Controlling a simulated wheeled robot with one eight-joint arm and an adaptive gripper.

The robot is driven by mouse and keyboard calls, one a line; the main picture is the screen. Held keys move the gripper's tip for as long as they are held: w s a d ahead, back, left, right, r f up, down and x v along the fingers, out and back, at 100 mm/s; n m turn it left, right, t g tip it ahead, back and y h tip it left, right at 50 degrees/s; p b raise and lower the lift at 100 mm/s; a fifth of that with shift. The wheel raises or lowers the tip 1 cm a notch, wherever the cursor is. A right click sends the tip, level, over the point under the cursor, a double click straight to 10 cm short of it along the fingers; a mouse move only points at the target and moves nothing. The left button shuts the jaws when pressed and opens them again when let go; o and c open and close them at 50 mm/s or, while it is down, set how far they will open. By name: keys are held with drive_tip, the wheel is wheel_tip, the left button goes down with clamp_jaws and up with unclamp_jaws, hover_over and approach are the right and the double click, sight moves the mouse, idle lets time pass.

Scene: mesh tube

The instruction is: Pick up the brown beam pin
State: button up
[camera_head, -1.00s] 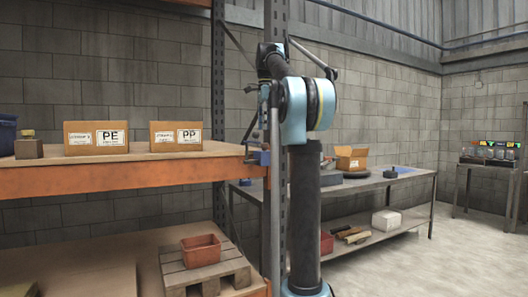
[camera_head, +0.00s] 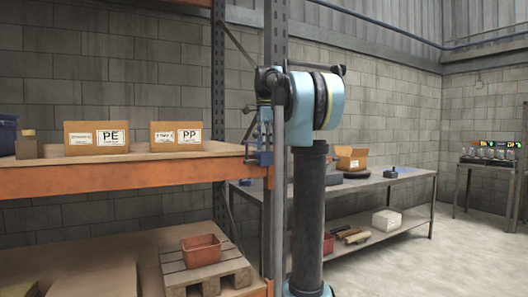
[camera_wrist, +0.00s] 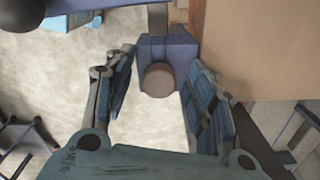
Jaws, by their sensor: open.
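In the wrist view, a round brown-grey pin end (camera_wrist: 158,80) shows on a blue-purple block (camera_wrist: 181,52), beside the wooden board. I take it for the brown beam pin. My gripper (camera_wrist: 162,58) is open, with one finger on each side of the pin and block. Floor shows between the left finger and the pin; whether the right finger touches the block is unclear. In the head view, small blue parts (camera_head: 262,158) sit at the shelf's right end by the upright, and the pin itself is too small to make out there.
The orange shelf beam (camera_head: 120,183) carries boxes marked PE (camera_head: 96,137) and PP (camera_head: 176,135). A metal upright (camera_head: 275,40) stands close to my arm. A workbench (camera_head: 365,181) with an open carton (camera_head: 350,158) is behind. Open floor (camera_head: 440,235) lies at right.

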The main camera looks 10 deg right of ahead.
drive_tip(key=c, duration=1.1)
drive_tip(key=shift+c, duration=0.2)
